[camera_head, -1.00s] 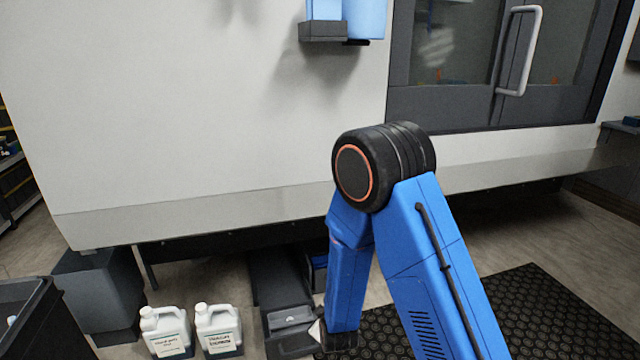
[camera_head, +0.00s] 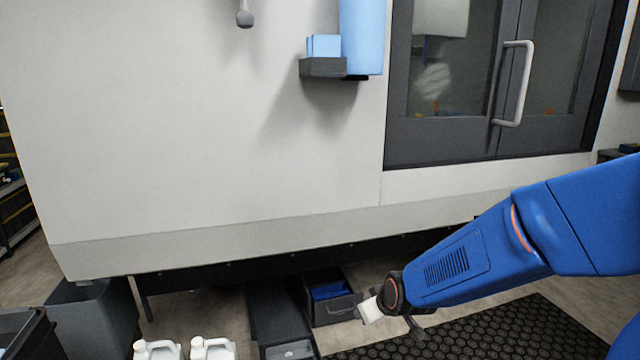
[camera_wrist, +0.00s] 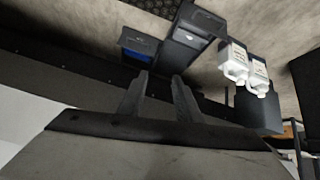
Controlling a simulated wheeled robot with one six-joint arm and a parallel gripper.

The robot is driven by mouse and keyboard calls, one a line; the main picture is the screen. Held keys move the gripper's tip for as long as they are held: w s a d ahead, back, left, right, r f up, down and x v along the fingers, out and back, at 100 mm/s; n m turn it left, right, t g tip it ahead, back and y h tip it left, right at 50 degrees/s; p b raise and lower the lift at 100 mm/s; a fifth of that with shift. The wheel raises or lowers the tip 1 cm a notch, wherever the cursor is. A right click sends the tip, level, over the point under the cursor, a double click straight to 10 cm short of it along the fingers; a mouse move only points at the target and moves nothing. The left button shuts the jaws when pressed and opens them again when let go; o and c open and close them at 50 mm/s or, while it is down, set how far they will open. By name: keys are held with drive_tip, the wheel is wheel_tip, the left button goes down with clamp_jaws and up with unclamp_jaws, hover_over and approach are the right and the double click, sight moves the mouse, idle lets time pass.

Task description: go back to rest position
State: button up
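My blue arm comes in from the right edge in the head view and slopes down left to its dark wrist joint near the floor. In the wrist view the two dark fingers of my gripper (camera_wrist: 160,88) stand apart with nothing between them. In the head view the fingers cannot be made out clearly at the arm's end. An open grey drawer (camera_head: 333,309) with blue contents lies just left of the wrist; it also shows in the wrist view (camera_wrist: 133,41). The gap between it and my gripper is hard to judge.
The white machine wall (camera_head: 200,130) fills the back, with a door handle (camera_head: 520,85) and a small shelf (camera_head: 323,68). White jugs (camera_head: 212,349) stand on the floor at lower left. A grey bin (camera_head: 92,310) stands beyond them. A black mat (camera_head: 500,335) lies at lower right.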

drive_tip(key=s+d+r+m+g, duration=0.1)
drive_tip(key=s+d+r, duration=0.3)
drive_tip(key=s, duration=0.5)
drive_tip(key=s+d+r+m+g+h, duration=0.1)
drive_tip(key=s+d+r+m, duration=0.2)
drive_tip(key=s+d, duration=0.3)
drive_tip(key=s+d+r+m+h, duration=0.1)
drive_tip(key=s+d+r, duration=0.5)
drive_tip(key=s, duration=0.7)
drive_tip(key=shift+s+m+g, duration=0.35)
drive_tip(key=shift+m+g, duration=0.05)
drive_tip(key=shift+w+d, duration=0.1)
drive_tip(key=shift+w, duration=0.05)
idle(0.3)
